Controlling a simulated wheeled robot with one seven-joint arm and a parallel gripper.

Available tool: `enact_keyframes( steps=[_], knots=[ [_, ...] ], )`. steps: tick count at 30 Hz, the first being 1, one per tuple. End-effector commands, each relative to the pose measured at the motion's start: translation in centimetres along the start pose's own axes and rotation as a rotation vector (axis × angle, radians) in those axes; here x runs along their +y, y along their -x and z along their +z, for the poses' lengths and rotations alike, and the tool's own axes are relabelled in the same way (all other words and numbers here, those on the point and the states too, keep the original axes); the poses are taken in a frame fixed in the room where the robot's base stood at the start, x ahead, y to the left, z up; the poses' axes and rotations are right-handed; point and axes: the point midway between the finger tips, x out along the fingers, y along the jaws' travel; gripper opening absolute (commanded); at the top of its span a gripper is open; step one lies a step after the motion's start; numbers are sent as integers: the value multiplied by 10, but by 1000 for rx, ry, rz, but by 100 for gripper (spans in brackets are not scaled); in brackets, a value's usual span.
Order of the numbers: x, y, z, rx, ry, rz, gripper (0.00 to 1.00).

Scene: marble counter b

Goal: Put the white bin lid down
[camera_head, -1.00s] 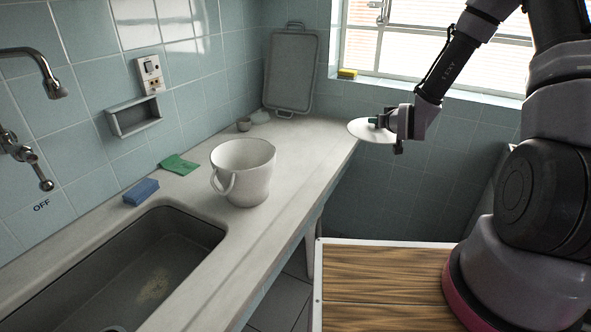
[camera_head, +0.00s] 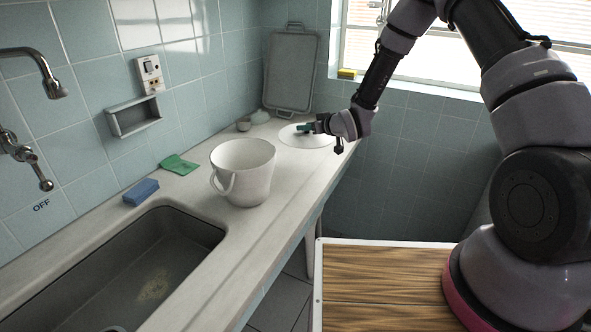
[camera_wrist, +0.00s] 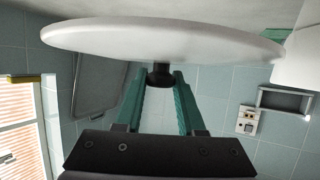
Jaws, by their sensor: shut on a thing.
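The white bin lid (camera_head: 297,137) is a flat round disc over the far part of the counter, behind the bin. In the wrist view the lid (camera_wrist: 160,38) spans the top of the picture, with a dark knob (camera_wrist: 160,75) facing my fingers. My gripper (camera_head: 304,128) is shut on the knob; its teal fingertips (camera_wrist: 160,82) sit on either side of it. The head view does not clearly show whether the lid touches the counter. The open white bin (camera_head: 243,172) stands upright on the counter, its handle hanging to the left.
The sink (camera_head: 150,265) lies in front of the bin. A blue sponge (camera_head: 141,191) and a green cloth (camera_head: 179,164) lie near the wall. Bare counter lies between bin and lid.

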Motion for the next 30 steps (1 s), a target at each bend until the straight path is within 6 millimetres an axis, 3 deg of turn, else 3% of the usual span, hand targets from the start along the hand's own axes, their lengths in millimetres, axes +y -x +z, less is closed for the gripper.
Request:
enact_keyframes(
  steps=[3, 7, 15, 30],
  knots=[
    [-24, -17, 10, -4, 24, -51, 0],
    [-35, -26, 20, -6, 36, -76, 0],
    [-37, -45, 64, -6, 37, -80, 0],
    [-36, -64, 109, -4, 37, -78, 0]
  ],
)
